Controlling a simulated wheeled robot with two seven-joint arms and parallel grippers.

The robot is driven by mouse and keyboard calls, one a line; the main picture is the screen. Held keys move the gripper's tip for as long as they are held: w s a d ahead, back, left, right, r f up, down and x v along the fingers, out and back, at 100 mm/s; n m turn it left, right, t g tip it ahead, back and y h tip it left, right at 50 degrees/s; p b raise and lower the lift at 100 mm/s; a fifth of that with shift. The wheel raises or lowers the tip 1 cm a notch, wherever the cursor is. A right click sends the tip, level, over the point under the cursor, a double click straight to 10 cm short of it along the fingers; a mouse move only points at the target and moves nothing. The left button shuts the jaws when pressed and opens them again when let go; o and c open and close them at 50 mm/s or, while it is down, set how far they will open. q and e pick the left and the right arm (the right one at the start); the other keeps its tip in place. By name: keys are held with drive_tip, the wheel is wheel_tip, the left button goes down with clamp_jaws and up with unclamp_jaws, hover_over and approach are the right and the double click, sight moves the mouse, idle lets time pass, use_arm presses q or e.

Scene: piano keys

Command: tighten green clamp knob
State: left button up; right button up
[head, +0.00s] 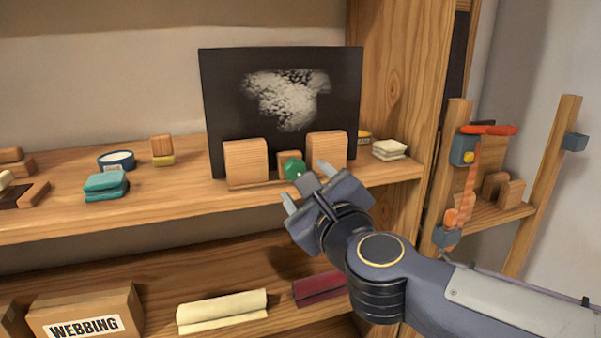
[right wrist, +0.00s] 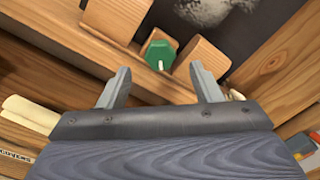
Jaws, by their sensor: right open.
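The green clamp knob (head: 294,168) is at the front of a small wooden block between two larger wooden blocks (head: 246,163) (head: 327,149) on the upper shelf. A dark panel (head: 281,105) with a pale speckled patch stands upright behind the blocks. In the right wrist view the knob (right wrist: 160,55) shows as a green faceted shape with a pale pin, ahead of and between my fingertips. My right gripper (head: 305,183) is open and empty, just in front of the knob and apart from it in the right wrist view (right wrist: 159,80). My left gripper is not in view.
The upper shelf (head: 200,195) also holds teal folded cloths (head: 106,184), a round blue-rimmed dish (head: 116,160) and a pale stack (head: 389,150). Below are a WEBBING box (head: 85,312), a cream roll (head: 222,309) and a dark red item (head: 318,288). A wooden side panel (head: 391,80) bounds the right.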

drive_tip(key=v, duration=0.2)
drive_tip(key=shift+s+d, duration=0.1)
drive_tip(key=shift+s, duration=0.2)
drive_tip(key=s+d+f+n+g+h, duration=0.1)
drive_tip(key=s+d+f+n+g, duration=0.3)
drive_tip(key=s+d+f+n, duration=0.35)
drive_tip(key=s+d+f+n+g, duration=0.4)
drive_tip(key=s+f+n, duration=0.35)
drive_tip(key=f, duration=0.35)
drive_tip(key=s+d+f+n+g+h, duration=0.1)
drive_tip(key=s+d+f+n+g, duration=0.3)
drive_tip(key=s+d+f+n, duration=0.35)
wheel_tip(320, 180, up, 36)
drive_tip(key=w+a+p, duration=0.1)
drive_tip(key=p, duration=3.6)
drive_tip(key=shift+w+a+f, duration=0.15)
drive_tip(key=shift+f, duration=0.05)
